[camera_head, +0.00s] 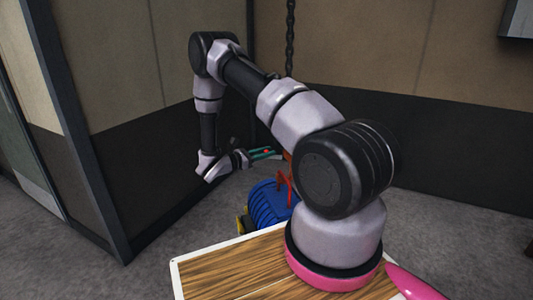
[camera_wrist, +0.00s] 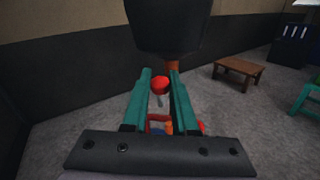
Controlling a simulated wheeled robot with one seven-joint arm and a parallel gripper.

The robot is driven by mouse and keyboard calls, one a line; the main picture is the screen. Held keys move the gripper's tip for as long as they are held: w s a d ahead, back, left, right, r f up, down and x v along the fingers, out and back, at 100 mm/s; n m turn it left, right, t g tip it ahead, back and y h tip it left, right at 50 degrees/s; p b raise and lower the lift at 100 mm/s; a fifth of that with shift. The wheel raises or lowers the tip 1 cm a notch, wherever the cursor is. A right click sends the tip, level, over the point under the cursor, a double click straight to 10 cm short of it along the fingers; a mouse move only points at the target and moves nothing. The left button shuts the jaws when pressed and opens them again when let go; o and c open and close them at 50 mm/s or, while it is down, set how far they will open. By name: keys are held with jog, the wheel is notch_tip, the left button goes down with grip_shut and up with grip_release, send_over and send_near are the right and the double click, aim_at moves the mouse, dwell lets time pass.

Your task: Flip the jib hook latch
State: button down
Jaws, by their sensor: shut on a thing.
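My gripper (camera_wrist: 160,75) has teal fingers, closed on a small red knob (camera_wrist: 159,86) near their tips. A thin grey stem shows just below the knob. The knob also shows in the head view (camera_head: 267,152), between the fingers. An orange shank (camera_wrist: 173,64) stands just past the fingertips, under a large black block (camera_wrist: 166,25). In the head view, the red-orange hook (camera_head: 284,186) hangs above a blue ribbed casting (camera_head: 265,204). My arm hides the block and the upper part of the hook there. I cannot make out the latch's position.
A dark chain (camera_head: 290,40) hangs down behind my arm. A dark partition (camera_head: 110,170) stands on the left. A wooden table (camera_wrist: 238,72) and a green stool (camera_wrist: 307,98) stand on the right in the wrist view. Grey floor between is clear.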

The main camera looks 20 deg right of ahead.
jog(key=shift+d+r+y, duration=0.25)
jog(key=shift+r+y, duration=0.3)
jog(key=shift+y, duration=0.25)
jog(key=shift+d+r+m+y, duration=0.35)
jog(key=shift+d+m+y, duration=0.05)
jog(key=shift+y, duration=0.6)
jog(key=c, duration=0.7)
grip_release()
jog(key=shift+a, duration=0.1)
jog(key=v, duration=1)
jog(key=shift+a, duration=0.25)
jog(key=shift+s+r, duration=0.1)
